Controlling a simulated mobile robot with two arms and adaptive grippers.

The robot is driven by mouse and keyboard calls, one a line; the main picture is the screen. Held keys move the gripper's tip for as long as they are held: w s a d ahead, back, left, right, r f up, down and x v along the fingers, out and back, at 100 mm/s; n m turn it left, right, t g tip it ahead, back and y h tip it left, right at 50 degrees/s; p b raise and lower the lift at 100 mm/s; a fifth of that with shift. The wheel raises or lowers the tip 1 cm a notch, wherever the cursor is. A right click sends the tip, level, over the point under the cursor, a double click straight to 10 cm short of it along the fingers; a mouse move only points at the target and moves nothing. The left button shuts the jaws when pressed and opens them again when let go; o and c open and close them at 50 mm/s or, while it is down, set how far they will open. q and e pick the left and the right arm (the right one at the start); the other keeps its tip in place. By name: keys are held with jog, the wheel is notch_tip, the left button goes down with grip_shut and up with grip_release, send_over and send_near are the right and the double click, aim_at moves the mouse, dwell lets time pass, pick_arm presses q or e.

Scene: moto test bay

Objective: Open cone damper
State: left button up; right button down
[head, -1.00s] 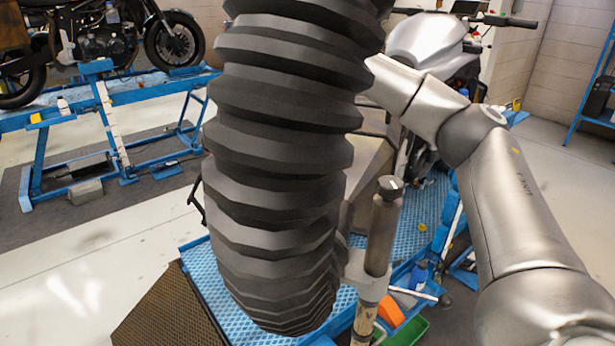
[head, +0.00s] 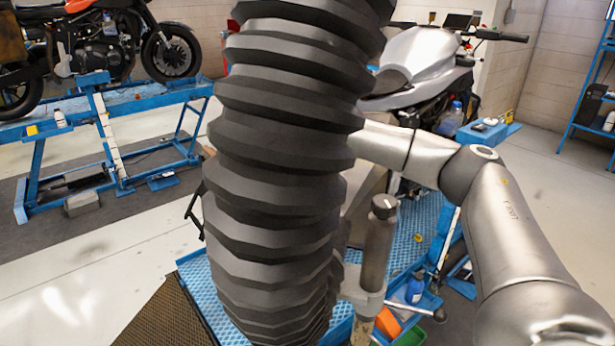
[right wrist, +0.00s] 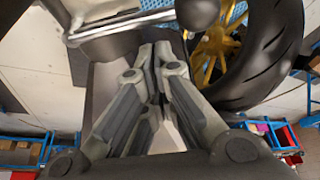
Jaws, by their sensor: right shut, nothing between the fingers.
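In the head view a thick black corrugated hose (head: 275,150) hangs across the middle and hides much behind it. Beside it stands a grey cylinder with a dark cap (head: 379,235). A silver lever with a black ball end (head: 440,314) sticks out to the right near its foot. The cone and its damper plate cannot be made out. In the right wrist view my right gripper (right wrist: 154,62) is shut and empty. A silver bar (right wrist: 120,27) and a black ball (right wrist: 198,12) lie just beyond its fingertips; contact cannot be told. My left gripper is not in view.
A grey motorcycle (head: 420,60) stands behind on a blue lift. Another motorcycle (head: 110,45) is on a blue stand (head: 120,105) at left. Blue shelves (head: 590,110) are at right. A tyre with a yellow wheel (right wrist: 255,60) is close to the gripper's right.

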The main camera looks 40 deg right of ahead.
jog(key=shift+s+a+f, duration=0.25)
jog(key=shift+s+a, duration=0.05)
jog(key=shift+a, duration=0.05)
